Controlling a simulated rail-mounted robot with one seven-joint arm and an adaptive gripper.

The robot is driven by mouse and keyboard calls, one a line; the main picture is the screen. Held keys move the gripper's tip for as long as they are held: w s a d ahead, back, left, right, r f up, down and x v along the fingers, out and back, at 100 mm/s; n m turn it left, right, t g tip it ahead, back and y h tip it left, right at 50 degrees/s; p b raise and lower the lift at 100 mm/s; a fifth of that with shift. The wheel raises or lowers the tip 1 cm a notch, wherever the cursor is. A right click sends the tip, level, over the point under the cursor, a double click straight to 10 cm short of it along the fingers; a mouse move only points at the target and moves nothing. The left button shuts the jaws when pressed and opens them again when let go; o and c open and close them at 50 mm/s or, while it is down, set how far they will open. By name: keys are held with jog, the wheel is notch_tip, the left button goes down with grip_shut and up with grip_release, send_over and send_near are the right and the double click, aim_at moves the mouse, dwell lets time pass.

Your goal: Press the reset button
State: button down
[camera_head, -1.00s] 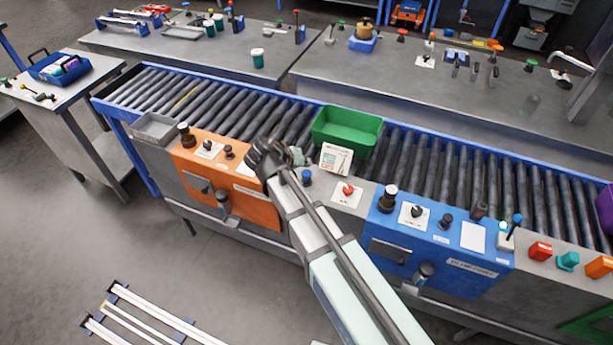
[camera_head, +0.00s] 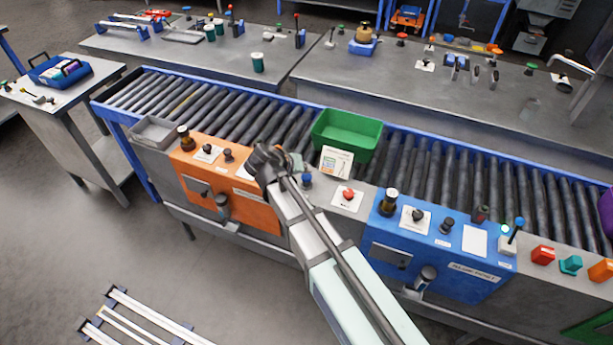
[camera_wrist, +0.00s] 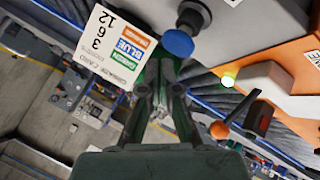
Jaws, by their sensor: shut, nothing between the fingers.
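No label reading reset is legible. A blue round button (camera_head: 306,180) on a dark stem stands on the grey conveyor edge between the orange and blue panels. In the wrist view the blue button (camera_wrist: 178,43) is just beyond my fingertips; I cannot tell whether they touch it. My gripper (camera_head: 284,164) is above the conveyor edge, just left of the button. In the wrist view my gripper (camera_wrist: 165,68) has its fingers together, with nothing between them. A red knob (camera_head: 348,195) on a white plate sits to the right of the blue button.
A printed card (camera_head: 336,162) stands close behind the button, in front of a green bin (camera_head: 347,130) on the rollers. The orange panel (camera_head: 205,180) with dark knobs is left, the blue panel (camera_head: 405,262) right. A lit green lamp (camera_wrist: 229,80) and orange ball knob (camera_wrist: 219,129) show in the wrist view.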

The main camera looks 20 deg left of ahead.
aim_at(305, 177)
jog(key=shift+f, duration=0.15)
dwell(0.5)
jog(key=shift+f+b, duration=0.25)
jog(key=shift+b, duration=0.2)
jog(key=shift+f+b, duration=0.5)
jog(key=shift+f, duration=0.15)
dwell(0.8)
jog(key=shift+r, duration=0.1)
jog(key=shift+r+p, duration=0.45)
jog(key=shift+r, duration=0.5)
jog(key=shift+r, duration=0.1)
jog(key=shift+r+p, duration=1.1)
jog(key=shift+r, duration=1.3)
